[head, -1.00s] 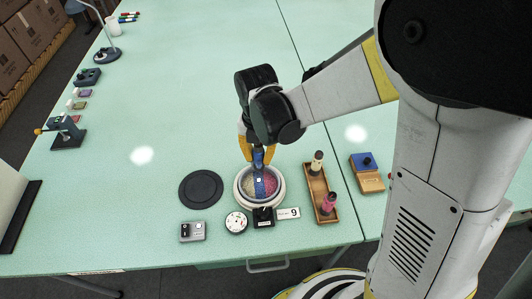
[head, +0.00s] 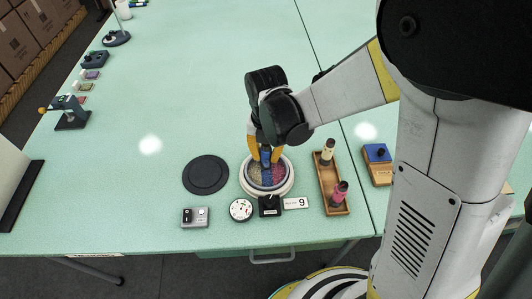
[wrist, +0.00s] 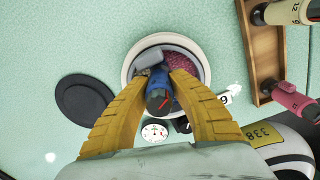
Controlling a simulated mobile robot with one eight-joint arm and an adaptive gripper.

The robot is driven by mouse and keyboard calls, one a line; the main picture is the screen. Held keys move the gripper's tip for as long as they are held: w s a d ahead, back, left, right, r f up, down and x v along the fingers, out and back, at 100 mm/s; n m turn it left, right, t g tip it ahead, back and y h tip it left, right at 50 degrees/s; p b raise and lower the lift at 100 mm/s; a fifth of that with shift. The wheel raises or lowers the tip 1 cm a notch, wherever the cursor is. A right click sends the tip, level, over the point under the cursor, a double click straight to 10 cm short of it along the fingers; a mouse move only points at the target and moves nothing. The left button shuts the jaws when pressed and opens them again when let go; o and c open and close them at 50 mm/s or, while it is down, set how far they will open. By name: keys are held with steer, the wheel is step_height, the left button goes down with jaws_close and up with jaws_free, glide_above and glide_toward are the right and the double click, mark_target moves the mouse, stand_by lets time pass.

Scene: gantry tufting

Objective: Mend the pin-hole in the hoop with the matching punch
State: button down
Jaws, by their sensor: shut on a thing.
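My gripper (head: 265,158) is shut on a blue punch (wrist: 158,93), which stands roughly upright between the yellow fingers. The round hoop (head: 288,184) lies below it, with a pale rim and a fill in several colours: pinkish purple on the right, blue in the middle, a duller tone on the left. The hoop also shows in the wrist view (wrist: 128,68). The punch is over the blue band. Its tip is hidden, so I cannot tell whether it touches. No pin-hole shows now.
A black disc (head: 205,174) lies left of the hoop. In front are a grey box (head: 195,217), a round white dial (head: 241,209), a small black device (head: 269,207) and a card reading 9 (head: 297,203). A blue-topped wooden block (head: 378,178) is at right.

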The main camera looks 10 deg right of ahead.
steer(key=shift+f+b, duration=0.5)
stand_by(2.0)
steer(key=shift+r, duration=0.1)
steer(key=shift+r+p, duration=2.65)
steer(key=shift+r, duration=0.85)
steer(key=shift+f, duration=0.1)
